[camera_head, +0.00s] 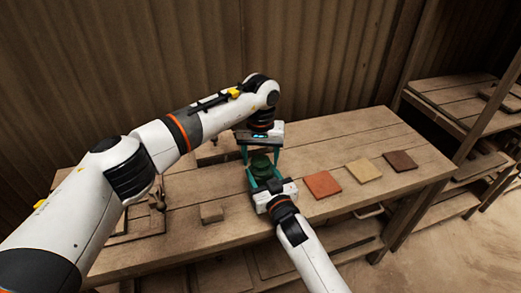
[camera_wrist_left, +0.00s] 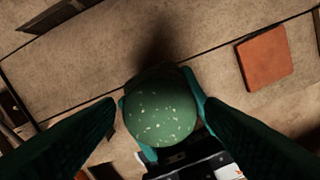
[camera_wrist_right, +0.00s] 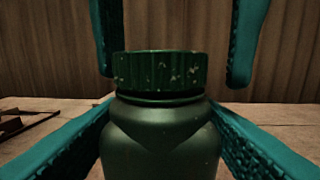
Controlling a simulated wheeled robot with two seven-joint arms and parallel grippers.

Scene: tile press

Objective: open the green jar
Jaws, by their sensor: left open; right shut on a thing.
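The green jar (camera_wrist_right: 160,135) stands upright on the table, with its speckled, ribbed lid (camera_wrist_right: 160,70) seated on top. In the head view the jar (camera_head: 262,166) is partly hidden between my grippers. My right gripper (camera_head: 265,182) is shut on the jar's body from the near side. My left gripper (camera_head: 262,155) points down from above, open, with its fingers on either side of the lid and apart from it. The left wrist view looks straight down on the round lid (camera_wrist_left: 161,110) between the left fingers.
A small wooden block (camera_head: 211,212) lies to the left. A shelf (camera_head: 465,95) stands at the right.

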